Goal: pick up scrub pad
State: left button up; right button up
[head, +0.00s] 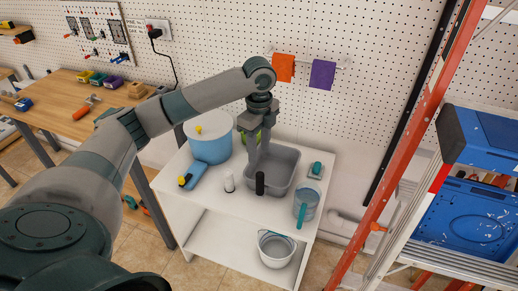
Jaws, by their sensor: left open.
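A small dark green pad-like piece (317,168), which looks like the scrub pad, lies on a pale base at the right side of the white cart top (228,205). My left gripper (259,158) points down over the grey basin (285,170), to the left of that piece and apart from it. Its jaws are open, and I see nothing held between them. A bright green thing (243,136) is partly hidden behind the gripper. My right gripper is out of view.
A red-orange ladder (408,130) stands at right.

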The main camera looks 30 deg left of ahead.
aim_at(317, 169)
jog(key=j+z, duration=0.4)
jog(key=j, duration=0.15)
jog(key=k+j+z, duration=0.1)
jog(key=j+z, duration=0.3)
jog(key=j, duration=0.15)
jog(key=k+j+z, duration=0.15)
jog(key=j+z, duration=0.25)
jog(key=j, duration=0.1)
